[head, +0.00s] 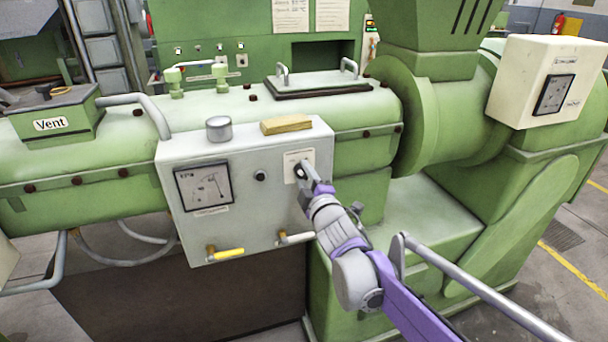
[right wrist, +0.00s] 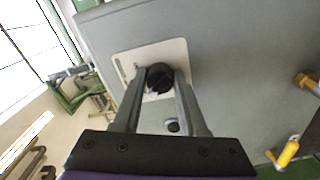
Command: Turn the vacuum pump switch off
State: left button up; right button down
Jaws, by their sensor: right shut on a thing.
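The vacuum pump switch is a black knob (right wrist: 160,77) on a white label plate (right wrist: 178,50), on the front of a grey control box (head: 240,160). In the head view the plate (head: 293,158) is at the upper right of the box front, and my gripper covers most of the knob. My right gripper (head: 306,172) reaches it from the lower right. In the right wrist view its two fingers (right wrist: 160,85) are on either side of the knob, shut on it. The text on the plate is too small to read. My left gripper is not in view.
The box also has a dial gauge (head: 203,187), a small black button (head: 260,176), a yellow-handled valve (head: 228,254) and a second valve lever (head: 295,238) below my gripper. A metal cup (head: 218,128) and a yellow block (head: 286,124) sit on top. A grey rail (head: 480,290) is at the lower right.

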jog(key=shift+c, duration=2.2)
grip_release()
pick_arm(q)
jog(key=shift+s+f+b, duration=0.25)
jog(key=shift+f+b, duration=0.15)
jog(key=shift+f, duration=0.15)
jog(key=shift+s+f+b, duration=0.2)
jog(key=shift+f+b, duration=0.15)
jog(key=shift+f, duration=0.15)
pick_arm(e)
jog(key=v, duration=1.1)
jog(key=shift+w, duration=0.1)
jog(key=s+d+f+m+g+h, duration=0.5)
jog(key=s+d+f+m+h, duration=0.1)
jog(key=s+d+f+m, duration=0.6)
jog(key=s+d+f+m+g, duration=0.2)
jog(key=s+f+m+g, duration=0.3)
jog(key=s+f, duration=0.8)
jog(key=s+g, duration=0.1)
jog(key=s, duration=0.1)
jog(key=shift+s+f+m+g, duration=0.25)
jog(key=shift+f+m+g, duration=0.15)
